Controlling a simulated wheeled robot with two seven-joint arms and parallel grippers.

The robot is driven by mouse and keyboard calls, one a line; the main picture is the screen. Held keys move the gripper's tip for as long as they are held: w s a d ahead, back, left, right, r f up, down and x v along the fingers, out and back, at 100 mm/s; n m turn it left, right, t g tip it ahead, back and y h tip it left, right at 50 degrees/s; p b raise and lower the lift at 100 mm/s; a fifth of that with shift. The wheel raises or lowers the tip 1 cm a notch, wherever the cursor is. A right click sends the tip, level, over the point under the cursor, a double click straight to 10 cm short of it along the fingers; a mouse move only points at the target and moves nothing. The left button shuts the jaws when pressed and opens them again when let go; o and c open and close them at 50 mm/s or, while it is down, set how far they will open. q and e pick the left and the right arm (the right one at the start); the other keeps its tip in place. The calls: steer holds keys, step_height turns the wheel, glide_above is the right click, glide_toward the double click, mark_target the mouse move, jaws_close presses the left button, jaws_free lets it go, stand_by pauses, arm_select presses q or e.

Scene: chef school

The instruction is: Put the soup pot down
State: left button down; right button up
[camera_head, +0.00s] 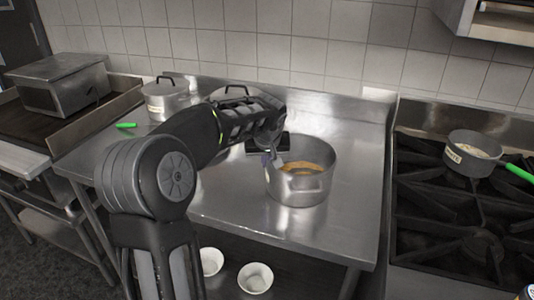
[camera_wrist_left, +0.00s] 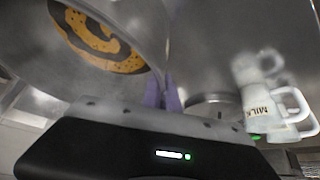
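The soup pot (camera_head: 298,192), a steel pot with orange soup in it, is upright over the right part of the steel table (camera_head: 335,225). I cannot tell for sure whether its base touches the table. My left gripper (camera_head: 272,160) is at the pot's left rim. In the left wrist view the purple fingers (camera_wrist_left: 164,92) are close together at the pot's wall, and the soup (camera_wrist_left: 98,38) shows at upper left. The fingers look shut on the rim. My right gripper is not in view.
A lidded pot (camera_head: 166,98) stands at the table's back left. White jugs (camera_wrist_left: 268,100), one marked MILK, show in the wrist view. A stove (camera_head: 450,215) with a green-handled saucepan (camera_head: 470,155) is at right. White bowls (camera_head: 255,278) sit below. The table's front is clear.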

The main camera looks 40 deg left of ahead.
arm_select(q)
steer(key=shift+r, duration=0.2)
steer(key=c, duration=2)
jaws_free()
steer(key=shift+f, duration=0.2)
steer(key=o, duration=0.4)
steer(key=shift+c, duration=0.2)
steer(key=shift+r, duration=0.1)
steer(key=b+v, duration=0.1)
steer(key=v, duration=1.1)
